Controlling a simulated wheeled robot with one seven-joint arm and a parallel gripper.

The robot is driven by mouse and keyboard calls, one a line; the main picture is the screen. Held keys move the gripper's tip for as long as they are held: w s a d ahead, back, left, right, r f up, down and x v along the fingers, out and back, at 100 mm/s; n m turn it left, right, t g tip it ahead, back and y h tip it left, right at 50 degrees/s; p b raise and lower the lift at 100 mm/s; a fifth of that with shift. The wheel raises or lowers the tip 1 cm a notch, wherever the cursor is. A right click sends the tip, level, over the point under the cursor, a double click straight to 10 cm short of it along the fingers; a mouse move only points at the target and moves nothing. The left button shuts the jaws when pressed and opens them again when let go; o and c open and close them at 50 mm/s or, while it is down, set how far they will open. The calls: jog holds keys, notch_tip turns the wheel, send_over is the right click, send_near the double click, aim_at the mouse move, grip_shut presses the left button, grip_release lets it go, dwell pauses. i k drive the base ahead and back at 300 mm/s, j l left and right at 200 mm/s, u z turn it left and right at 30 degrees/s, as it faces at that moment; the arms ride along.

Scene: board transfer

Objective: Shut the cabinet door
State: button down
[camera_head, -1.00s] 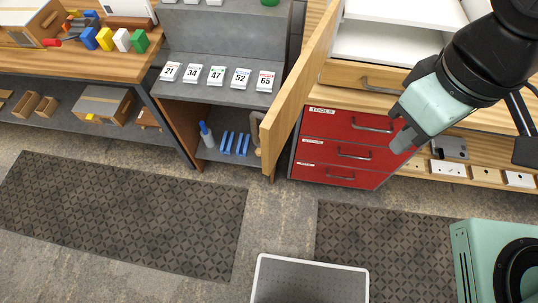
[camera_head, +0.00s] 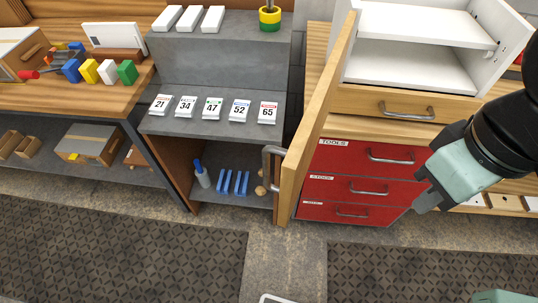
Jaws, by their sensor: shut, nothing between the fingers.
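The cabinet door (camera_head: 313,125) is a light wooden panel standing open, seen nearly edge-on and swung out toward me. Its grey bar handle (camera_head: 268,168) is on the door's left face. The cabinet's open inside (camera_head: 232,158) shows a blue-capped bottle (camera_head: 201,174), several blue bars (camera_head: 232,182) and a small wooden piece partly behind the handle. My gripper (camera_head: 421,191) is at the right, shut and empty, in front of the red drawers. It is apart from the door, on the side away from the handle.
Red tool drawers (camera_head: 352,188) stand right of the door, with a wooden drawer (camera_head: 388,105) and white shelves above. Numbered cards (camera_head: 212,108) stand on the grey ledge. A workbench (camera_head: 90,95) with coloured blocks is at left. The floor (camera_head: 280,260) in front is clear.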

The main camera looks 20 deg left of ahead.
aim_at(298, 159)
jog(key=j+z, duration=0.3)
jog(key=k+j+z, duration=0.1)
jog(key=j+z, duration=0.2)
jog(key=j, duration=0.2)
jog(key=k+j+z, duration=0.15)
jog(key=j+z, duration=0.15)
jog(key=k+j+z, duration=0.25)
jog(key=j, duration=0.2)
jog(key=k+j+z, duration=0.1)
jog(key=j+z, duration=0.2)
jog(key=k+j+z, duration=0.55)
jog(key=j, duration=0.2)
jog(key=k, duration=0.05)
